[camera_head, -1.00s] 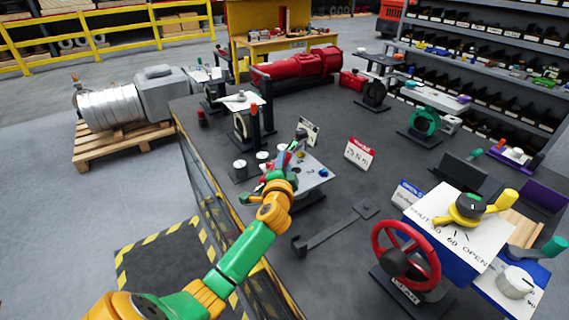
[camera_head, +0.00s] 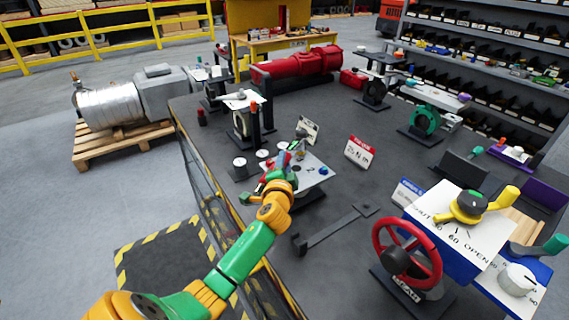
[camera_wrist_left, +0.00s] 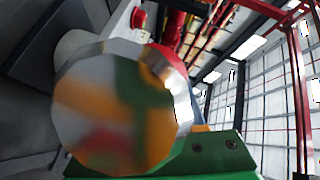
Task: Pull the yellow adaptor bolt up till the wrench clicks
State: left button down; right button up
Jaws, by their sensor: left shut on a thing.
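My left gripper (camera_head: 276,172), green and orange, reaches over the near left edge of the bench. It is at a small light plate (camera_head: 314,169) with blue and grey fittings. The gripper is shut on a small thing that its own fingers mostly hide. In the left wrist view, a shiny, many-sided round metal part (camera_wrist_left: 125,105) fills the left and middle, right beside a green part of the gripper. I cannot tell whether this is the wrench or another fitting. I cannot pick out the yellow adaptor bolt for certain in either view. My right gripper is not in view.
A flat dark bar tool (camera_head: 335,228) lies on the bench to the right of my arm. A red handwheel (camera_head: 408,251) and a dial box with a yellow handle (camera_head: 470,208) stand at the right. Small gauges (camera_head: 240,162) stand left of the gripper. The bench middle is fairly clear.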

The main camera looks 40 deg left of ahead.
pick_arm(q)
jog(key=shift+f+b, duration=0.5)
jog(key=shift+f, duration=0.05)
jog(key=shift+a+r+p, duration=0.1)
jog(key=shift+a+p, duration=0.15)
jog(key=shift+p, duration=0.1)
jog(key=shift+s+a+m+t+h+p, duration=0.25)
jog(key=shift+a+m+t+h+p, duration=0.5)
jog(key=shift+a+m+h, duration=0.35)
jog(key=shift+h, duration=0.3)
jog(key=shift+a+m+t+h, duration=0.25)
jog(key=shift+a+m+h, duration=0.25)
jog(key=shift+a+h, duration=0.15)
jog(key=shift+a+m+h, duration=0.5)
jog(key=shift+a+h, duration=0.15)
jog(key=shift+h, duration=0.2)
